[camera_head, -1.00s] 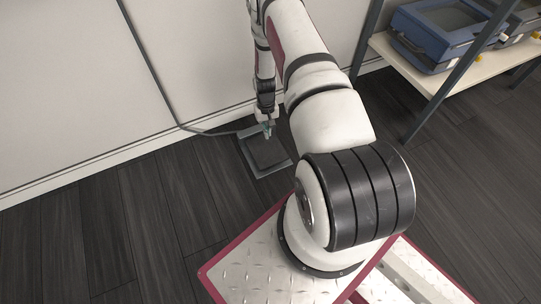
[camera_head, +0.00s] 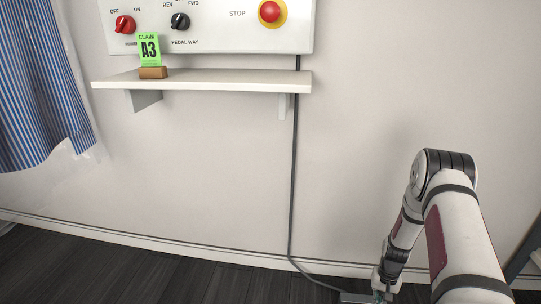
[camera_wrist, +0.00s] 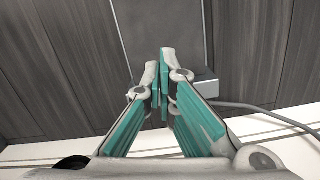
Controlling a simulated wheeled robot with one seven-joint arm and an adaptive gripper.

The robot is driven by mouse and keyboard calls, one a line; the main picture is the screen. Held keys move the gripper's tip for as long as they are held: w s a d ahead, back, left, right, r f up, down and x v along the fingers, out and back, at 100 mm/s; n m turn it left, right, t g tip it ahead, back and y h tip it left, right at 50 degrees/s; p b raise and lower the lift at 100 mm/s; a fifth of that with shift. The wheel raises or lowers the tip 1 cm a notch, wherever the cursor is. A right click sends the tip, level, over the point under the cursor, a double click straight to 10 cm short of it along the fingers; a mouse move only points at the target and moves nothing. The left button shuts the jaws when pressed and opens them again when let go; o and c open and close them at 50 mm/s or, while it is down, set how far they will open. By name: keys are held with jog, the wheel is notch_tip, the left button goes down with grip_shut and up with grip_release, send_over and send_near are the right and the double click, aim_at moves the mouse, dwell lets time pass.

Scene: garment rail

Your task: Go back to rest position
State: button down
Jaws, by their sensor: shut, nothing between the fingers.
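My gripper (camera_wrist: 163,85) has teal-padded fingers that meet at the tips, with nothing between them. In the wrist view it is above a dark foot pedal (camera_wrist: 175,25) on the floor, with a grey metal edge and a cable. I cannot tell whether the fingertips touch the pedal. In the head view my gripper (camera_head: 383,294) is low at the bottom right, partly cut off by the frame. The arm reaches down in front of the wall. Only a sliver of the pedal (camera_head: 351,297) shows there.
A control panel (camera_head: 215,30) with red and black knobs and a red stop button is on the wall. A striped garment (camera_head: 35,90) hangs at left. A cable (camera_head: 294,180) runs down the wall.

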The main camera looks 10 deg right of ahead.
jog(key=w+a+r+n, duration=0.1)
jog(key=a+r, duration=0.2)
jog(key=r, duration=0.7)
jog(key=a+r, duration=0.3)
jog(key=r, duration=0.8)
jog(key=w+a+r+n, duration=0.1)
jog(key=a+r, duration=0.2)
jog(key=r, duration=0.7)
jog(key=s+a+r+n, duration=0.1)
jog(key=s+a+r, duration=0.2)
jog(key=s+r, duration=0.3)
jog(key=s+a+r, duration=0.3)
jog(key=a+r, duration=0.1)
jog(key=r, duration=0.5)
jog(key=s+a+r+n, duration=0.1)
jog(key=s+a+r, duration=0.1)
jog(key=s, duration=0.6)
jog(key=s+a+r+t+p, duration=0.1)
jog(key=s+a+r, duration=0.2)
jog(key=s, duration=0.6)
jog(key=s+a+r+n, duration=0.1)
jog(key=s+a+r, duration=0.1)
jog(key=s, duration=0.6)
notch_tip(320, 180, up, 40)
jog(key=t+p, duration=0.4)
jog(key=p, duration=3.4)
jog(key=shift+s+h, duration=0.25)
jog(key=shift+h, duration=0.05)
